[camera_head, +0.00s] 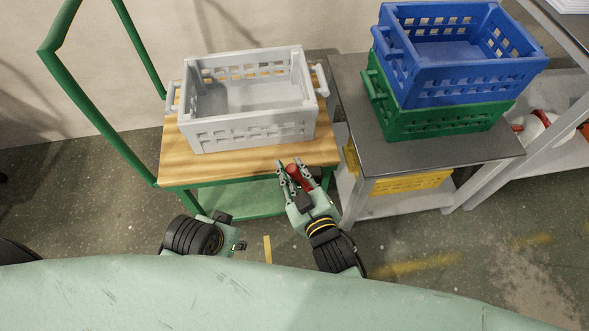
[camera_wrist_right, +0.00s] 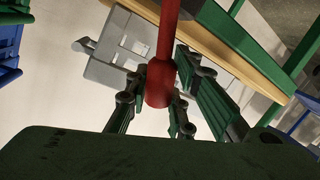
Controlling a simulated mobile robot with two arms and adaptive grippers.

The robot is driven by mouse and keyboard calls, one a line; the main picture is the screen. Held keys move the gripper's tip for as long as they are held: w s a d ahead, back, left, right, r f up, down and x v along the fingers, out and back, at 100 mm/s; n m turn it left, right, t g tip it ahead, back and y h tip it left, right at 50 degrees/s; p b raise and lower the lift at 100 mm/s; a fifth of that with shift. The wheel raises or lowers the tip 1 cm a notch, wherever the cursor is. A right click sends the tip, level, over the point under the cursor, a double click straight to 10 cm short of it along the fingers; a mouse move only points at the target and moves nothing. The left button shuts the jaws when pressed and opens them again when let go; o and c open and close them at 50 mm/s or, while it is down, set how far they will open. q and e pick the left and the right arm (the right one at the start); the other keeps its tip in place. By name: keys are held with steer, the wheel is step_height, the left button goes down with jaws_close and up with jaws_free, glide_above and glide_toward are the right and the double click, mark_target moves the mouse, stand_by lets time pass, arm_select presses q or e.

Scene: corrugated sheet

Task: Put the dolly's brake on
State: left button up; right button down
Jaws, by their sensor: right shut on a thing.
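The dolly has a green frame and handle and a wooden top (camera_head: 245,166). A red brake lever (camera_head: 293,171) with a thick rounded end stands at the front right edge of the dolly. My right gripper (camera_head: 297,172) is shut on this lever. In the right wrist view the red lever (camera_wrist_right: 160,84) is between the fingers of my right gripper (camera_wrist_right: 155,100), its thin rod running up out of the picture. My left gripper (camera_head: 226,231) is low in the head view, left of the right arm and away from the dolly; its fingers do not show clearly.
A grey crate (camera_head: 250,134) sits on the dolly's top. To the right, a grey table (camera_head: 430,148) bears a green crate (camera_head: 440,119) with a blue crate (camera_head: 455,82) on it. A yellow crate (camera_head: 412,183) is below. Shelving stands at far right. Floor at left is clear.

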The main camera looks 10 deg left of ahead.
steer(key=c, duration=1.5)
jaws_free()
steer(key=v, duration=1.2)
